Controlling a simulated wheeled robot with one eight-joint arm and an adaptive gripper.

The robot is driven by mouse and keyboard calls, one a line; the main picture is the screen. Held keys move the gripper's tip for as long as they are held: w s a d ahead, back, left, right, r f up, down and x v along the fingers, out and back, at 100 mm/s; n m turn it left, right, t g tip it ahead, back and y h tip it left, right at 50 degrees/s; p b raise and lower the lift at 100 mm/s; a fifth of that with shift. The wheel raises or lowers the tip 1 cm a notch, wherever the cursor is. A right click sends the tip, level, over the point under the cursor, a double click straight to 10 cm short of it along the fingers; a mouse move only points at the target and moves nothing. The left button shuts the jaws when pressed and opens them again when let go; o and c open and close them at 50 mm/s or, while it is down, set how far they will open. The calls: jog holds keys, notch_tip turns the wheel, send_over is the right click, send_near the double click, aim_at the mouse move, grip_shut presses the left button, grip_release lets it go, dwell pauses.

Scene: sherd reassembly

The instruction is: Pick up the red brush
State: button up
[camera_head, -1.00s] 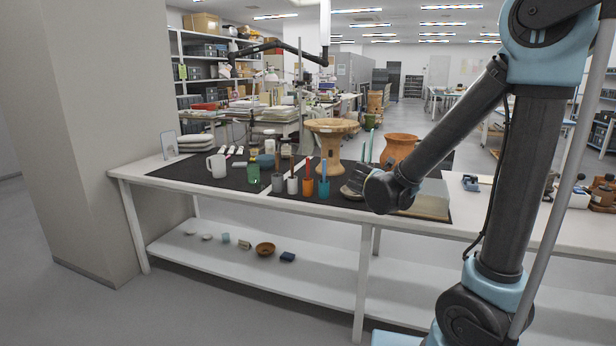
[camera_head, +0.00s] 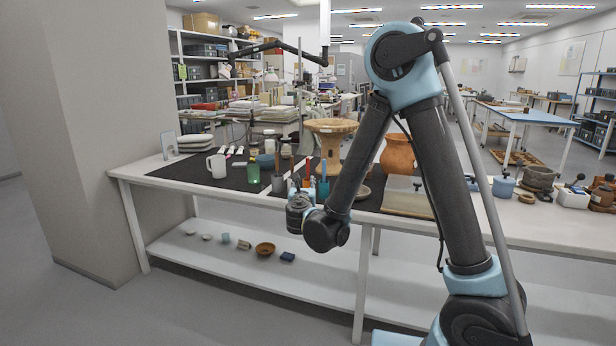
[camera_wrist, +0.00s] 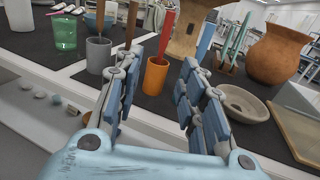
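The red brush (camera_wrist: 168,34) stands upright in an orange cup (camera_wrist: 156,76) on the dark mat. In the wrist view they lie ahead of my gripper (camera_wrist: 160,98), between its two spread fingers and apart from them. My gripper is open and empty. In the head view, the red brush's top (camera_head: 307,170) shows above my wrist, which hides much of the orange cup. A blue brush (camera_wrist: 206,42) stands to the right, partly behind the right finger.
A grey cup (camera_wrist: 98,54) with a brown handle and a green glass (camera_wrist: 65,34) stand left of the brush. A shallow bowl (camera_wrist: 243,101) and a terracotta jar (camera_wrist: 276,54) are at the right. The white table's front edge (camera_wrist: 70,72) and lower shelf (camera_head: 325,270) are near my gripper.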

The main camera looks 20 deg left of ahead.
send_near(308, 172)
jog(key=a+x, duration=0.1)
jog(key=x, duration=0.5)
jog(key=shift+d+x, duration=0.2)
jog(key=shift+x, duration=0.95)
jog(key=shift+d+x, duration=0.2)
jog(key=shift+x, duration=0.95)
jog(key=shift+w+f, duration=0.1)
grip_shut()
